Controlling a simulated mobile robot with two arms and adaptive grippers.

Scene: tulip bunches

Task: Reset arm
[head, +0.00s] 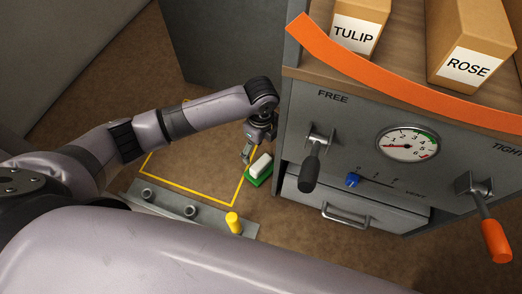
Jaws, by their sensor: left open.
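My left arm (203,111) reaches in from the left and bends down at its wrist beside the grey cabinet. My left gripper (250,158) points down and is open. It is just behind and left of a small white block with a green base (260,165), low near the floor. Nothing shows between the fingers, but they are small, and I cannot tell whether they touch the block. My right gripper is not in view.
The grey cabinet (350,190) has a dark-handled lever (311,166), gauge (408,145), blue slider (353,180), drawer and orange-handled lever (494,238). TULIP (361,25) and ROSE (470,45) boxes stand on top. A yellow floor outline (190,192) and yellow peg (233,222) are nearby.

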